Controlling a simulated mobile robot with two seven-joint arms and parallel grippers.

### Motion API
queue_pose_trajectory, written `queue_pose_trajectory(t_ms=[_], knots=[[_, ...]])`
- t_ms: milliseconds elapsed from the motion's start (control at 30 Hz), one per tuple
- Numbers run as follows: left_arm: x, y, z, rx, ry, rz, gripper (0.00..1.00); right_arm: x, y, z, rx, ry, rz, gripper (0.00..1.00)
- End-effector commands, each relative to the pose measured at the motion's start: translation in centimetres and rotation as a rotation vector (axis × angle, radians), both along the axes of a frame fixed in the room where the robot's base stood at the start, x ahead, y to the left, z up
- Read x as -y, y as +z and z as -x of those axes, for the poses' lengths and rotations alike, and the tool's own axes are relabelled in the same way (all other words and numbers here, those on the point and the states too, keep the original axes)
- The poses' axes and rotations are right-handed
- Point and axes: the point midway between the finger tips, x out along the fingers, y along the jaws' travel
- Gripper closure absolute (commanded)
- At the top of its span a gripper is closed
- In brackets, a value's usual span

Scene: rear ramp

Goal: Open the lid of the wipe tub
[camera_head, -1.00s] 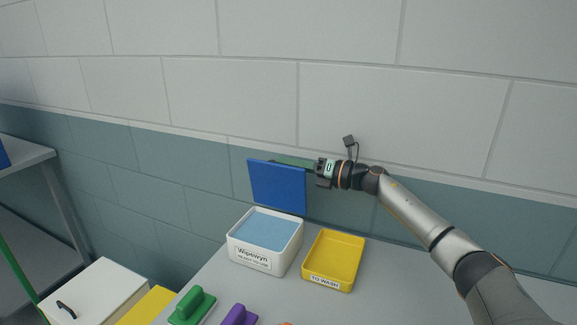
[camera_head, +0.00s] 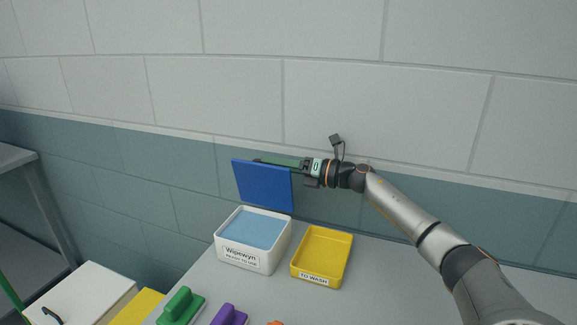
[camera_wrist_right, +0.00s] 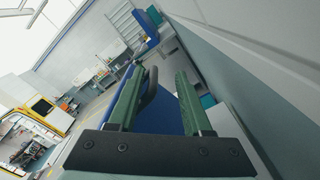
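The wipe tub (camera_head: 251,262) is a white box labelled "Wipewyn READY TO USE", with light blue contents showing. Its blue lid (camera_head: 262,187) stands raised, roughly upright, at the tub's back edge. My right gripper (camera_head: 268,162) is at the lid's upper edge, its green fingers reaching left behind it. In the right wrist view the fingers (camera_wrist_right: 160,80) are apart, with the blue lid (camera_wrist_right: 168,112) beyond and partly between them. A dark loop handle (camera_wrist_right: 150,86) shows beside the left finger; contact is unclear. My left gripper is not in view.
A yellow "TO WASH" tray (camera_head: 323,257) sits right of the tub. Green (camera_head: 181,306) and purple (camera_head: 229,315) handled items lie in front on the grey table (camera_head: 400,285). The tiled wall (camera_head: 430,110) is close behind. The table's right part is clear.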

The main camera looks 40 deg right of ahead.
Motion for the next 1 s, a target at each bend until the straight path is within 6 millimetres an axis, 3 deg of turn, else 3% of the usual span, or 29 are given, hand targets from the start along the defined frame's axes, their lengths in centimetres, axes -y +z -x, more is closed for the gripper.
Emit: queue_pose_trajectory(t_ms=[600,1000], knots=[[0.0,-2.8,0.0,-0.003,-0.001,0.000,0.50,4.1,-0.4,6.9,-0.007,-0.003,0.005,0.55],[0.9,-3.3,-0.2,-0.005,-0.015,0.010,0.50,5.7,-0.2,9.8,-0.005,-0.002,0.003,0.55]])
